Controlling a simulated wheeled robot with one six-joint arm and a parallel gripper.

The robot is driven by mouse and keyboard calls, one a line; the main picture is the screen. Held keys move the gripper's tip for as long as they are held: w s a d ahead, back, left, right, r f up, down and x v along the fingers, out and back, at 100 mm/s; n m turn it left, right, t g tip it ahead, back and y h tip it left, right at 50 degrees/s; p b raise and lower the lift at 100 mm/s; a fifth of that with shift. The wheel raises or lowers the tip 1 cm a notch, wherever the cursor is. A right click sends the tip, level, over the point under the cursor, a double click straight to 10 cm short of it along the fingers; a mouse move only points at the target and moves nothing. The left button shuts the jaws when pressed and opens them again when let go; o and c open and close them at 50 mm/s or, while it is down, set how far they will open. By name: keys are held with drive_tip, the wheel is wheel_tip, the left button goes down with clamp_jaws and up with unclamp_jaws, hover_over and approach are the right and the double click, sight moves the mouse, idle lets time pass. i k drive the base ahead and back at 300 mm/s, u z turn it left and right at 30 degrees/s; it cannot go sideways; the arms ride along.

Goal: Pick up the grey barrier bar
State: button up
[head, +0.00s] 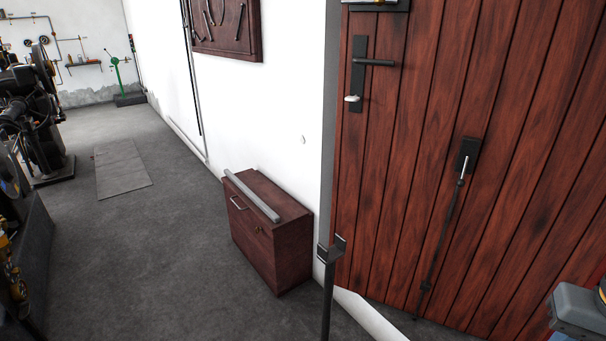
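The grey barrier bar (252,196) is a long, straight, narrow bar. It lies flat on top of a small dark red-brown wooden cabinet (270,247), running from the back left to the front right of its top. Nothing covers the bar. I cannot make out my gripper in the head view, so its place relative to the bar does not show.
A black post (327,295) with a forked bracket stands right of the cabinet, before a red-brown plank door (420,160). A white wall (270,110) is behind the cabinet. Dark machinery (35,120) stands left. Grey floor (150,250) is clear between, with a mat (121,168).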

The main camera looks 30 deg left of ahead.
sight(269, 211)
drive_tip(key=u, duration=0.25)
drive_tip(key=k, duration=1)
drive_tip(key=u, duration=1.75)
drive_tip(key=i, duration=1.6)
drive_tip(key=z, duration=0.75)
